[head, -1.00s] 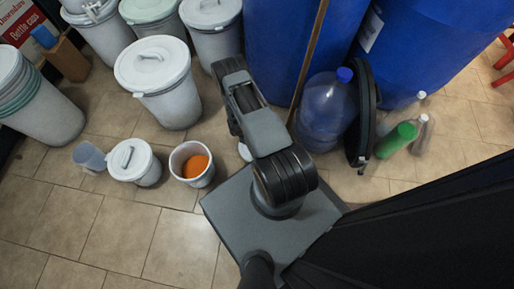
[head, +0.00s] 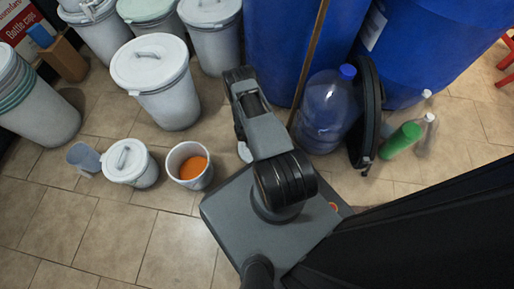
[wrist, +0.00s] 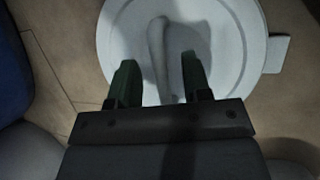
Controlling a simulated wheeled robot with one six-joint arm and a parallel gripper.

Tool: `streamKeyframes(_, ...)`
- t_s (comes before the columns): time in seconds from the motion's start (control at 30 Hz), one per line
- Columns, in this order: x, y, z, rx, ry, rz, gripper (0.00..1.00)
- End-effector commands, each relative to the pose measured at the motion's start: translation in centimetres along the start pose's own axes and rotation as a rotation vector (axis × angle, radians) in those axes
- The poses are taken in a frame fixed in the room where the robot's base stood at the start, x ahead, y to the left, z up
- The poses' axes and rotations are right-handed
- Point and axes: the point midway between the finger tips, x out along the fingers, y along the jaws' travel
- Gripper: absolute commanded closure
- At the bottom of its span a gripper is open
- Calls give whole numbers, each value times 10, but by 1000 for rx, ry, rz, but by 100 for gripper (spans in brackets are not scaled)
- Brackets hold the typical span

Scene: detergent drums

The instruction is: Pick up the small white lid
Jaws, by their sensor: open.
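In the wrist view, the small white lid (wrist: 228,40) lies on the tiled floor below my gripper, with a bar handle (wrist: 158,48) across its middle and a tab at its right edge. My gripper (wrist: 157,68) is open over the lid, one dark green finger on each side of the handle. The near part of the lid is hidden behind the gripper body. I cannot tell the exact height of the fingers above it. In the head view, only a white sliver of the lid (head: 244,152) shows beside my arm, and the gripper itself is hidden.
An open white bucket (head: 176,163) with orange contents and a small lidded bucket (head: 143,172) stand left of my arm. A larger lidded bucket (head: 168,103) stands behind them. Blue drums (head: 275,50) and a big water bottle (head: 322,115) are close behind and right. Front-left floor is clear.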

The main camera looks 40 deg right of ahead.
Motion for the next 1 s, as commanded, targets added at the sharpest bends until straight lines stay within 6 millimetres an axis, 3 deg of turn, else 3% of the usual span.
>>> streamKeyframes(0.9, 4, -1, -2, 0, 0, 0, 56)
streamKeyframes(1.0, 4, -1, -2, 0, 0, 0, 64)
